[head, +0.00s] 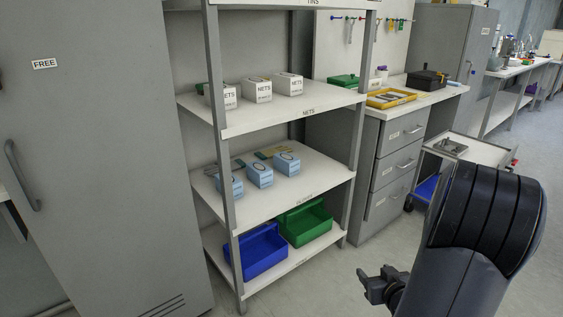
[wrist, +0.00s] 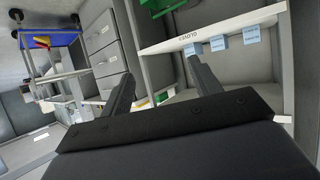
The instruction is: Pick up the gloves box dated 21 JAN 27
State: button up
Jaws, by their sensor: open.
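Three light blue gloves boxes stand in a row on the middle shelf (head: 310,172) in the head view: a left box (head: 232,186), a middle box (head: 260,174) and a right box (head: 287,163). Their printed dates are too small to read. The wrist view, turned over, also shows blue boxes (wrist: 220,42) by the shelf label "GLOVES". My gripper (head: 372,288) is low at the right in the head view, well apart from the shelf. In the wrist view its two fingers (wrist: 160,82) are spread apart with nothing between them.
White NETS boxes (head: 257,91) stand on the shelf above. A blue bin (head: 262,252) and a green bin (head: 304,222) sit on the shelf below. A shelf post (head: 220,120) stands in front of the left box. A drawer unit (head: 392,165) and a cart (head: 470,150) stand at the right.

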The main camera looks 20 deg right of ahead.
aim_at(287, 164)
jog(key=i+l+u, duration=0.35)
jog(key=i+l, duration=0.2)
jog(key=i+l+u, duration=0.2)
jog(key=l, duration=0.2)
jog(key=i+l+u, duration=0.15)
jog(key=l, duration=0.25)
jog(key=i+l+u, duration=0.2)
jog(key=l, duration=0.25)
jog(key=i+l+u, duration=0.15)
jog(key=i+l, duration=0.15)
jog(key=l, duration=0.15)
